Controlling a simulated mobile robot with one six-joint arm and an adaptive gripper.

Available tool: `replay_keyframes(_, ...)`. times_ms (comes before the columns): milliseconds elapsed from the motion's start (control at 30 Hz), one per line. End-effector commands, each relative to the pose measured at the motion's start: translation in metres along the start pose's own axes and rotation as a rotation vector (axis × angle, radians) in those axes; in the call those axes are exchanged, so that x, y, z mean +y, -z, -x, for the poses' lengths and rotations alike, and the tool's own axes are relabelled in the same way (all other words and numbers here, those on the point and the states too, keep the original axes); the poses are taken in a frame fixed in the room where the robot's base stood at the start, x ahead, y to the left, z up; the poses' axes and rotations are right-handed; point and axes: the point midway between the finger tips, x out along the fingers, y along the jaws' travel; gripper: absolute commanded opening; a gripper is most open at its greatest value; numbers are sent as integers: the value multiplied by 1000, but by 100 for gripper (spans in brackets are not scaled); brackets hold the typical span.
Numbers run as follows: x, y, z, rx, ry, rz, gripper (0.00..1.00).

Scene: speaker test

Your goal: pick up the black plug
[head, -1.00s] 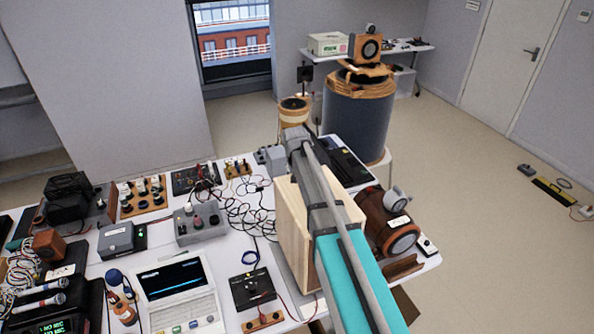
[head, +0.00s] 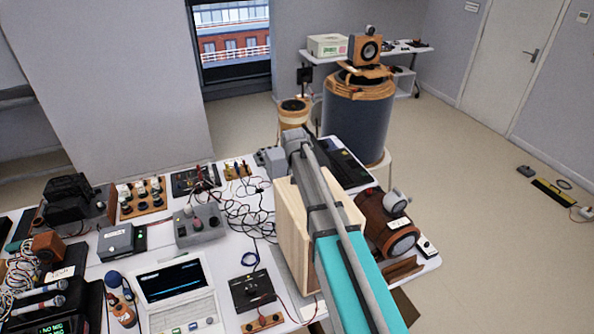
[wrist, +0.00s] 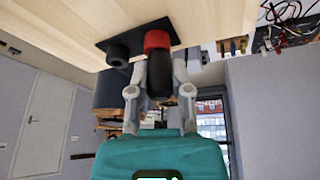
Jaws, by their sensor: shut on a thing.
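The black plug (wrist: 159,80) shows in the wrist view between the two fingers of my gripper (wrist: 160,78), which is shut on it. The plug's far end meets a red terminal (wrist: 156,40) on a black plate, and I see no gap between them. A black round terminal (wrist: 118,53) sits beside it on the same plate. The plate is on the face of a pale wooden box (wrist: 215,18). In the head view the wooden box (head: 291,235) stands on the table. My arm reaches over it, and the plug and my fingers are hidden there.
The white table (head: 160,243) holds several instruments left of the box, with loose black cables (head: 245,208) close by. A laptop-like unit (head: 177,290) is at the front. Open floor (head: 480,230) lies to the right.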

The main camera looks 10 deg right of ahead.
Motion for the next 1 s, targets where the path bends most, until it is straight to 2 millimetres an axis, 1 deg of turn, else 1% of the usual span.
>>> replay_keyframes(267, 0, 5, 11, 1, 0, 0, 0)
replay_keyframes(533, 1, 14, 33, 1, 0, 0, 0)
replay_keyframes(1000, -2, -9, 103, 1, 0, 0, 0)
